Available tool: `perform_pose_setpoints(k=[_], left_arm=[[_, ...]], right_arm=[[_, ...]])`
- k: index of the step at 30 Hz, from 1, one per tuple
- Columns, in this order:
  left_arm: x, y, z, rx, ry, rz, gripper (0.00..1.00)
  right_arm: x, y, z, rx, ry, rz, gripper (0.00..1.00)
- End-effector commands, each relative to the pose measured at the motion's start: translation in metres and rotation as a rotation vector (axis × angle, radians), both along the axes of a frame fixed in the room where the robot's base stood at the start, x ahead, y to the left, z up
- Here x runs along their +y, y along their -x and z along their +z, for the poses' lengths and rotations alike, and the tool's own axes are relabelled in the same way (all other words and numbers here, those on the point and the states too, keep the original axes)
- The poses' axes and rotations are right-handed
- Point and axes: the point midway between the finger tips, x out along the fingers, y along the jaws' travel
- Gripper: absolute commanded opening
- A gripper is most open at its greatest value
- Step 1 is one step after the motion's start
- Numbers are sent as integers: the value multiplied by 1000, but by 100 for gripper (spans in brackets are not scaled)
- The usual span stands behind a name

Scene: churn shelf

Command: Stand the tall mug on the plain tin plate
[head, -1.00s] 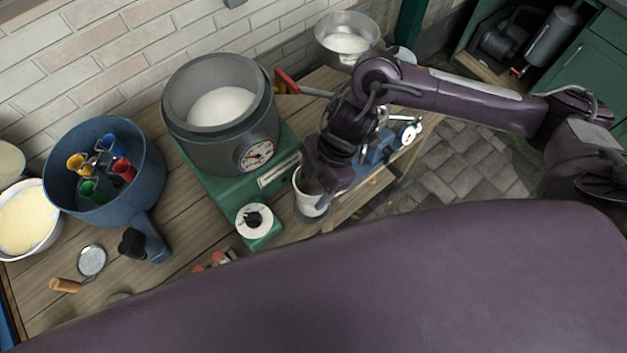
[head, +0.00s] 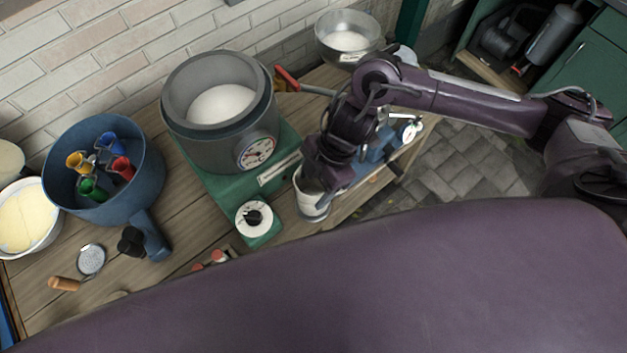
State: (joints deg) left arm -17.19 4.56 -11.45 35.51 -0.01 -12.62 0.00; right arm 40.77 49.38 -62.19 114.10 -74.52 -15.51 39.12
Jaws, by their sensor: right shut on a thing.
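A pale, upright, cylinder-shaped mug (head: 309,206) stands at the front edge of the wooden bench, right of the green scale. My right gripper (head: 320,184) comes down from above and is shut on it, hiding much of its upper part. A grey rim shows low around the mug's foot; I cannot tell whether it is the tin plate or the mug's own base. No plate can be made out clearly elsewhere. My left gripper is not in view.
A green scale (head: 262,236) bears a large grey pot (head: 190,143) left of the mug. A blue pan (head: 62,195) with coloured cups stands farther left. A blue device (head: 376,152) lies behind my right gripper. A metal bowl (head: 338,54) stands at the back.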

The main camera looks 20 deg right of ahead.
Motion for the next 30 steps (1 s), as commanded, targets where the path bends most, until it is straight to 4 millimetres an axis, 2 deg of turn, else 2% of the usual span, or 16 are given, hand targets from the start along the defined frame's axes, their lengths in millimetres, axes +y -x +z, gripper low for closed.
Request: perform_pose_setpoints(k=[11,29,30], left_arm=[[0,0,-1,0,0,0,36],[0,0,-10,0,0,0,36],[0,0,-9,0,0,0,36]], right_arm=[[0,0,-1,-1,0,0,34],[0,0,-16,-1,0,0,34],[0,-1,-15,-1,0,0,66]])
